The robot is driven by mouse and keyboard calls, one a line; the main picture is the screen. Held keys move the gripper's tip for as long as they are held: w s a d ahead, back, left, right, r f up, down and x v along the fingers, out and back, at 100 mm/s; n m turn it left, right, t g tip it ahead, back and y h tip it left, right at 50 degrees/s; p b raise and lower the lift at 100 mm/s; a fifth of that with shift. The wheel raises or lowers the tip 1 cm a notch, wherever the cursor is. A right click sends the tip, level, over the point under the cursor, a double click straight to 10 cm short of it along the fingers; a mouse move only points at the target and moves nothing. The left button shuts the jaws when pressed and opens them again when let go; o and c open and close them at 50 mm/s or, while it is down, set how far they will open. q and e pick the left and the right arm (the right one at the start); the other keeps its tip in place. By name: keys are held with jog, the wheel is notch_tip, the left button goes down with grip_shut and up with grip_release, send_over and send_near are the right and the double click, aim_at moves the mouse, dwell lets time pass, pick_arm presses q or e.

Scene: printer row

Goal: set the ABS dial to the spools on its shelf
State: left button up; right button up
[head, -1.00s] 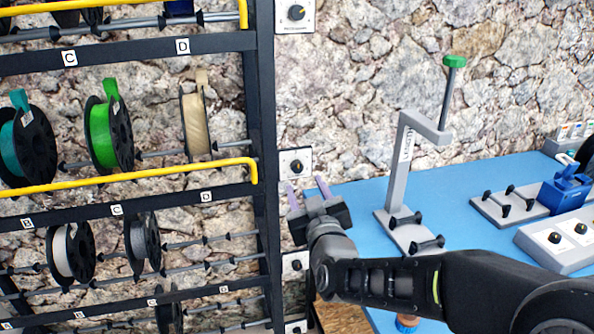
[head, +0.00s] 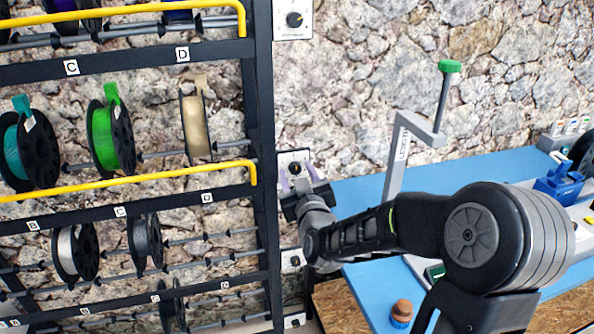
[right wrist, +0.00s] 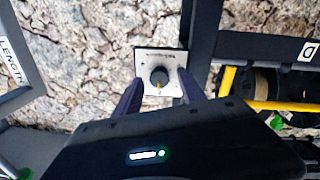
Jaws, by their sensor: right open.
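A dial (head: 295,168) with a black knob on a pale plate sits on the rack's right side, level with the shelf behind the yellow bar. It shows upside down in the right wrist view (right wrist: 159,76), its label too small to read. That shelf visibly holds a teal spool (head: 28,150), a green spool (head: 110,138) and a cream spool (head: 195,125). Other dials are above (head: 294,20) and below (head: 293,259); I cannot tell which is ABS. My right gripper (head: 298,178) is open in front of the middle dial, fingers either side of its knob in view. My left gripper is out of view.
The shelf below holds a white spool (head: 74,252) and a dark spool (head: 145,243). The rack post (head: 262,120) stands close left of the dials. A grey stand (head: 400,150) with a green-topped handle rises from the blue table (head: 355,195) at right.

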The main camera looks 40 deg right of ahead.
jog(key=shift+c, duration=0.6)
grip_shut()
